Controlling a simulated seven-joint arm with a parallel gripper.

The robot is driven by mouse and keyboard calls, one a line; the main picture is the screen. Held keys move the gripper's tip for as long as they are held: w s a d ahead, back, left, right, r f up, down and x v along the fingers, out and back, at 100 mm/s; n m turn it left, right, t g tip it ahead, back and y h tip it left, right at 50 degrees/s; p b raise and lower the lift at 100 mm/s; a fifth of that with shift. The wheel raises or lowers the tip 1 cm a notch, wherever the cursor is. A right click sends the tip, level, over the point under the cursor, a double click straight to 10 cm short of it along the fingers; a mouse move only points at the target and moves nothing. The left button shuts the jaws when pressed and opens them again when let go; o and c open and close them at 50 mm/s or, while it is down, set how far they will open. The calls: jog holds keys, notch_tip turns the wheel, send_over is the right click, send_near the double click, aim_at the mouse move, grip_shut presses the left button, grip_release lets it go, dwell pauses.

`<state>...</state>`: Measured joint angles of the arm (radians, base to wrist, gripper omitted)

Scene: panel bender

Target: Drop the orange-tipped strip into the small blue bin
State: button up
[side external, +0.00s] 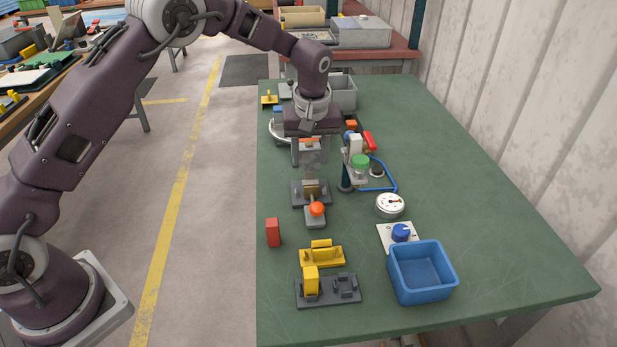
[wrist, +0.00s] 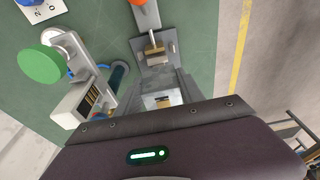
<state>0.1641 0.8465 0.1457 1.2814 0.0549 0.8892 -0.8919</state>
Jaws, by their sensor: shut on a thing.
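My gripper (side external: 311,158) points down over the far-left half of the green table, just behind the small bender (side external: 311,192) with the orange ball handle (side external: 316,209). It is shut on a thin, pale, see-through-looking strip with an orange band (side external: 309,143) near the top of the jaws. In the wrist view, my gripper (wrist: 163,102) reaches toward the bender (wrist: 155,50), and the strip's tip is hard to make out. I cannot tell whether the strip touches the bender. The small blue bin (side external: 422,272) stands at the table's near right and looks empty.
A post with a green button (side external: 360,162) stands close to the right of my gripper, with a blue tube beside it. A red block (side external: 273,232) and yellow clamps (side external: 321,254) stand nearer. The table's right side is clear.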

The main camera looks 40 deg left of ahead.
jog(key=shift+r, duration=0.25)
jog(key=shift+r, duration=0.1)
jog(key=s+a+r+m+h, duration=0.1)
jog(key=s+a+r+m, duration=0.4)
jog(key=s+r, duration=0.6)
jog(key=w+d+f+m, duration=0.2)
jog(key=d+m, duration=0.1)
jog(key=d, duration=0.3)
jog(key=w+d+f+m+h, duration=0.1)
jog(key=w+d+m, duration=0.1)
jog(key=d, duration=0.5)
jog(key=w+d+f+m, duration=0.2)
jog(key=d+m, duration=0.1)
jog(key=d, duration=0.3)
jog(key=s+d+f+m+h, duration=0.1)
jog(key=d+f+m, duration=0.15)
jog(key=d, duration=0.55)
jog(key=s+d+f+m, duration=0.2)
jog(key=d+m, duration=0.1)
jog(key=d, duration=0.5)
jog(key=shift+n, duration=0.25)
jog(key=shift+w+f, duration=0.2)
jog(key=shift+f, duration=3.7)
jog(key=shift+f, duration=0.6)
